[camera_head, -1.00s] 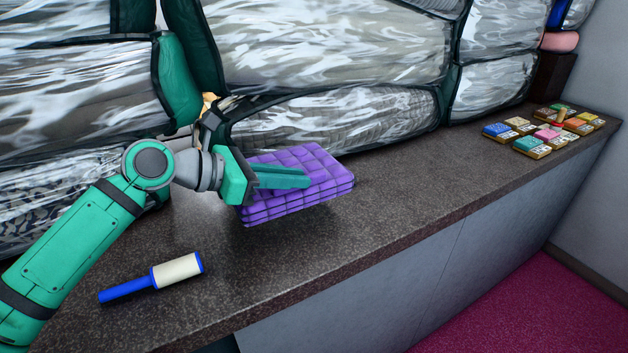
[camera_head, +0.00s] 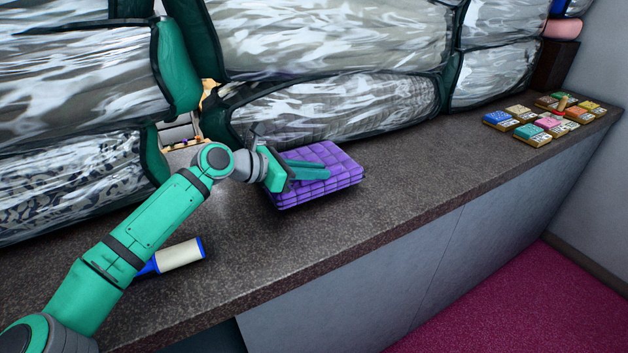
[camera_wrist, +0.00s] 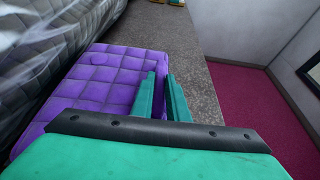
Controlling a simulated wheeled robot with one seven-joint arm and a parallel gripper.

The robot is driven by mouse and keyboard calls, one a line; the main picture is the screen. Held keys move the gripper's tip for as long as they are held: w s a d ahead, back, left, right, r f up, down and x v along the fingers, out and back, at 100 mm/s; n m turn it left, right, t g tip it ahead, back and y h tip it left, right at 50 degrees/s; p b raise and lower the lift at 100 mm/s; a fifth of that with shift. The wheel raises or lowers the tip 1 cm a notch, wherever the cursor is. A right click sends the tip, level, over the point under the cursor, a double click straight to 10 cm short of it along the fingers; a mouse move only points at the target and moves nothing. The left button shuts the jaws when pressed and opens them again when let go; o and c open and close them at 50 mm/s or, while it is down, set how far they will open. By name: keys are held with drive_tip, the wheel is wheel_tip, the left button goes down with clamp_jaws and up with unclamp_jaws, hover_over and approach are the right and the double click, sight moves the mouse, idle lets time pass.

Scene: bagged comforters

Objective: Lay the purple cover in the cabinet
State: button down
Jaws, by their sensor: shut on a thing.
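The purple quilted cover (camera_head: 335,160) is a folded, flat block at the counter, in front of the bagged comforters. It also fills the left and middle of the wrist view (camera_wrist: 95,85). My gripper (camera_head: 308,171) is shut on the cover, with its green fingers at the cover's near side. In the wrist view the fingertips (camera_wrist: 163,85) have a strip of purple cloth between them. I cannot tell whether the cover touches the counter or hangs just above it. A grey panelled front (camera_head: 400,275) lies below the counter; a cabinet interior is not clearly visible.
The dark speckled counter (camera_head: 420,185) is clear right of the cover. Clear-bagged comforters (camera_head: 345,110) line its back. Several small coloured boxes (camera_head: 550,122) sit at the far right. A magenta carpet (camera_head: 530,300) lies below.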

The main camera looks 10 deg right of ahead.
sight(312, 182)
wheel_tip(312, 182, down, 2)
drive_tip(key=shift+w+f, duration=0.1)
drive_tip(key=shift+f, duration=0.05)
drive_tip(key=shift+s+d+f, duration=0.2)
drive_tip(key=shift+d, duration=0.05)
drive_tip(key=shift+a+f, duration=0.15)
drive_tip(key=shift+a, duration=0.35)
drive_tip(key=c, duration=1.9)
unclamp_jaws()
drive_tip(key=shift+o, duration=0.9)
drive_tip(key=shift+s+d, duration=0.1)
drive_tip(key=shift+d, duration=0.1)
